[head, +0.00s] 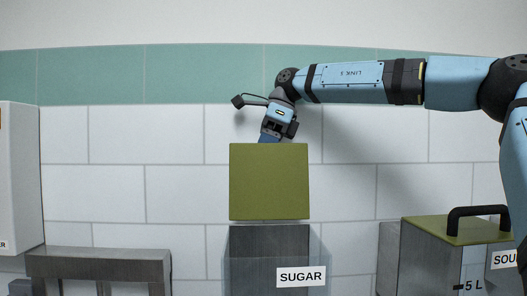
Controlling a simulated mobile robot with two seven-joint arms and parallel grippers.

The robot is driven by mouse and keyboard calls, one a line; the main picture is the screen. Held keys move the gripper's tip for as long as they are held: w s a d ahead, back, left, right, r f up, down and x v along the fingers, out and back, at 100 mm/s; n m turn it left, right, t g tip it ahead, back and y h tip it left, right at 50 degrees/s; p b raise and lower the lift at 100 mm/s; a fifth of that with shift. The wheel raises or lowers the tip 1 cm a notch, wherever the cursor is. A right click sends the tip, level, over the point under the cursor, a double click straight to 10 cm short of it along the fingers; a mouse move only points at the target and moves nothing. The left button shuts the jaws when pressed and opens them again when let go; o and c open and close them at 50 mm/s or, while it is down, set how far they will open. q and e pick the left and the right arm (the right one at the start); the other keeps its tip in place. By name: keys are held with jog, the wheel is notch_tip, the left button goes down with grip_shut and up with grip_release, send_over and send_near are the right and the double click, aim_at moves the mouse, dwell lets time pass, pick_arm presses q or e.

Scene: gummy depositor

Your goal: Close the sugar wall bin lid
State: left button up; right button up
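The sugar wall bin (232,262) is a grey box with a white SUGAR label, low in the middle of the head view. Its olive-green square lid (269,182) stands raised, its flat face toward me, above the open-topped bin. My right arm comes in from the right, and its gripper (272,138) points down behind the lid's top edge. The fingertips are hidden by the lid, so I cannot tell whether they touch it or are open or shut. My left gripper does not show.
A second bin with a closed olive lid (440,228), a black handle and a SOUR label stands at the right. A grey metal box (100,262) is at the lower left, with a white container (18,170) at the left edge. The white tiled wall (180,190) is behind.

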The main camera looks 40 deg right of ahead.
jog(key=shift+w+a+f, duration=0.1)
jog(key=shift+f, duration=0.25)
grip_shut()
